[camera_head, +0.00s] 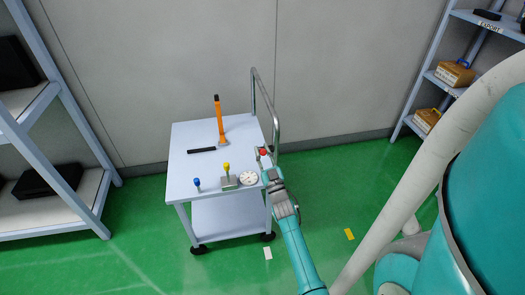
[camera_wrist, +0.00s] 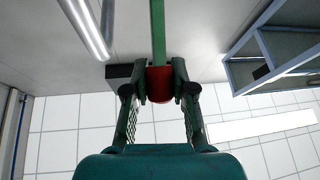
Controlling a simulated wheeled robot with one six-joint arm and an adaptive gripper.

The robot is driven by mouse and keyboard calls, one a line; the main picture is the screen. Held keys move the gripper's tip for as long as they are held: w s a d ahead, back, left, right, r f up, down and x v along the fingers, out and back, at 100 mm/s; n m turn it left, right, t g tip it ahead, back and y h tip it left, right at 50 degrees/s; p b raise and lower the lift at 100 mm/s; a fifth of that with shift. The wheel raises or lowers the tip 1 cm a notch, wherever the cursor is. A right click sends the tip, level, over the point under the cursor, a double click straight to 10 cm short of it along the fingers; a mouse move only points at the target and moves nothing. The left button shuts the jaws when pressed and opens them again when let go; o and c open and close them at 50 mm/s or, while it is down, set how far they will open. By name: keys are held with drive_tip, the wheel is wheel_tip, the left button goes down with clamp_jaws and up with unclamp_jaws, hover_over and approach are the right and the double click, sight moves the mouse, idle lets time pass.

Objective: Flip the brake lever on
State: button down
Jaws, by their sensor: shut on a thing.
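A red knob (camera_head: 263,152) shows at the right side of the white cart's top in the head view. In the wrist view the red knob (camera_wrist: 160,84) sits between my fingertips, with a green bar running up from it and a dark block beside it. My gripper (camera_head: 265,163) reaches it from the front and covers part of it. The fingers of my gripper (camera_wrist: 160,92) are shut on the red knob, one on each side. The lever's lower end and its exact tilt are hard to make out.
The white cart (camera_head: 185,140) also bears a yellow-knobbed lever (camera_head: 227,170), a blue-knobbed lever (camera_head: 196,184), a round white gauge (camera_head: 249,178), an orange-handled hammer (camera_head: 218,118) and a black bar (camera_head: 201,150). A metal rail (camera_head: 276,120) rises at its right. Shelves flank both sides.

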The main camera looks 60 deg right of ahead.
drive_tip(key=shift+s+a+f+t+h, duration=0.1)
drive_tip(key=shift+a+f+t+h, duration=0.05)
drive_tip(key=shift+f+t+h, duration=0.25)
drive_tip(key=c, duration=0.9)
unclamp_jaws()
drive_tip(key=v, duration=1.2)
drive_tip(key=shift+s, duration=0.1)
drive_tip(key=shift+a, duration=0.1)
